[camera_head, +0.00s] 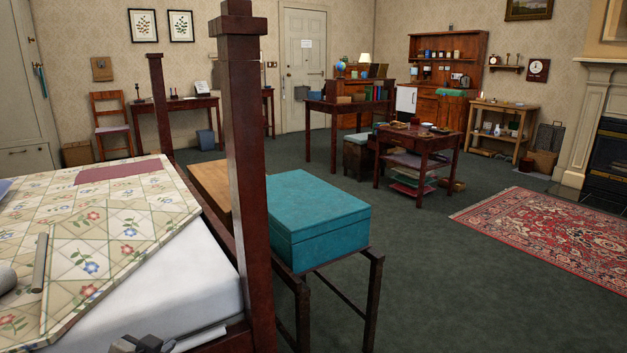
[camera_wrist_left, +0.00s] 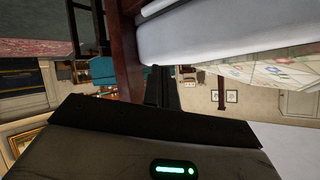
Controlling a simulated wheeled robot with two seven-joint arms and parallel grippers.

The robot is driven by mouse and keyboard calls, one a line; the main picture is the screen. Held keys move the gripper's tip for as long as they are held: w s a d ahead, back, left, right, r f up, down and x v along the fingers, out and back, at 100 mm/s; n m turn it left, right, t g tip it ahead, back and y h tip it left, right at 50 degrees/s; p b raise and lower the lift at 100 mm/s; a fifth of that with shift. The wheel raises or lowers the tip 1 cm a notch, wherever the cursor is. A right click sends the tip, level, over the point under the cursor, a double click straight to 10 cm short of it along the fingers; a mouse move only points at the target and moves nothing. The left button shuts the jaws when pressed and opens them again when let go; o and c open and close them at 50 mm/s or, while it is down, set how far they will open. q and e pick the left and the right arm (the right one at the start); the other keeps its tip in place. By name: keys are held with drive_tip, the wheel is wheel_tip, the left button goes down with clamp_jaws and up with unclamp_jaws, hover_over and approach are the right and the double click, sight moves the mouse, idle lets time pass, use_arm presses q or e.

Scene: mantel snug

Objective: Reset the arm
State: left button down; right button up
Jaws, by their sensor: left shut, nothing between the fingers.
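My left gripper (camera_head: 145,344) shows at the bottom edge of the head view, low beside the white mattress and the foot of the bed. Only its grey and black fingertip end is in view there. In the left wrist view its dark fingers (camera_wrist_left: 160,88) are together and hold nothing. That view is upside down, with the bed at the upper right. My right gripper is in neither view.
The bed (camera_head: 185,285) with its dark wooden post (camera_head: 247,180) stands close by. A teal box (camera_head: 318,215) sits on a stand past the post. Open carpet and a red rug (camera_head: 555,232) lie to the right. A low table (camera_head: 425,145) stands farther back.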

use_arm(q)
drive_tip(key=s+d+f+n+g+h+b, duration=0.1)
drive_tip(key=s+d+f+h, duration=0.1)
drive_tip(key=s+d, duration=0.85)
drive_tip(key=s+d+f+n+g+h, duration=0.1)
drive_tip(key=s+d+f+h, duration=0.2)
drive_tip(key=s+d, duration=0.75)
drive_tip(key=s+a+r+p, duration=0.1)
drive_tip(key=a+r+p, duration=0.1)
drive_tip(key=r+p, duration=0.5)
drive_tip(key=s+a+r+y+p, duration=0.1)
drive_tip(key=a+r+p, duration=0.1)
drive_tip(key=r+p, duration=0.5)
drive_tip(key=shift+s+a+r+y+p, duration=0.2)
drive_tip(key=shift+s+r+y+p, duration=0.1)
drive_tip(key=shift+p, duration=0.9)
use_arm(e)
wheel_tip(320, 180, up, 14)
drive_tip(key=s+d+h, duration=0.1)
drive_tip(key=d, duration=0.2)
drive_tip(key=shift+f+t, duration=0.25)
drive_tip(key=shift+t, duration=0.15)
use_arm(q)
drive_tip(key=shift+w+t, duration=0.1)
drive_tip(key=shift+t, duration=0.2)
